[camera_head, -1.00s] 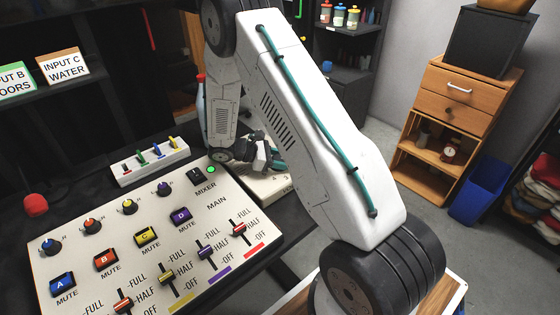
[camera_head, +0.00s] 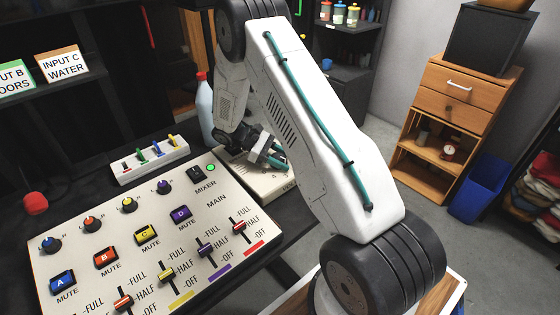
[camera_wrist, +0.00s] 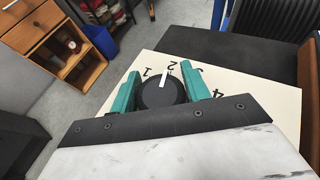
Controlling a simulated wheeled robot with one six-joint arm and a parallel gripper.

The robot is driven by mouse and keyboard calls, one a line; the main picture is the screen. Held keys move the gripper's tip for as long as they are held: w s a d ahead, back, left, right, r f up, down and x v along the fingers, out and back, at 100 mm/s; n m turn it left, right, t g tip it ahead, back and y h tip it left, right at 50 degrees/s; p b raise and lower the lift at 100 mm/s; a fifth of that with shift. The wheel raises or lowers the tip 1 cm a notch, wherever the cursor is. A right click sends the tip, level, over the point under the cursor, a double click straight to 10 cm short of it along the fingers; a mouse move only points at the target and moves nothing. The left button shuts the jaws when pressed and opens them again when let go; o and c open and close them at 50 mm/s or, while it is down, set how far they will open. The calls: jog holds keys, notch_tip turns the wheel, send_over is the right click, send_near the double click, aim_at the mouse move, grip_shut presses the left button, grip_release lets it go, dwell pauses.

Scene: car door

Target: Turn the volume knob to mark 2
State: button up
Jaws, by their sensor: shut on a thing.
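The volume knob (camera_wrist: 158,94) is a round black knob with a white pointer line, on a cream panel with printed numbers (camera_wrist: 255,95). My gripper (camera_wrist: 158,88) has its teal fingers on either side of the knob and is shut on it. The pointer aims up toward the printed 2, or just to its left; the 1 is further left. The 3 is partly hidden by the right finger, and a 4 shows at lower right. In the head view my gripper (camera_head: 270,158) is over the small cream box (camera_head: 265,185), and the knob there is hidden.
The large mixer panel (camera_head: 120,215) with sliders and mute buttons lies left of the cream box. A white strip of coloured switches (camera_head: 150,160) and a red-capped bottle (camera_head: 205,105) stand behind. A wooden cabinet (camera_head: 440,130) and blue bin (camera_head: 483,188) are at right.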

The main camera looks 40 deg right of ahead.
aim_at(278, 156)
jog(key=o, duration=1)
jog(key=shift+c, duration=0.2)
jog(key=shift+v, duration=3.9)
jog(key=shift+r, duration=0.1)
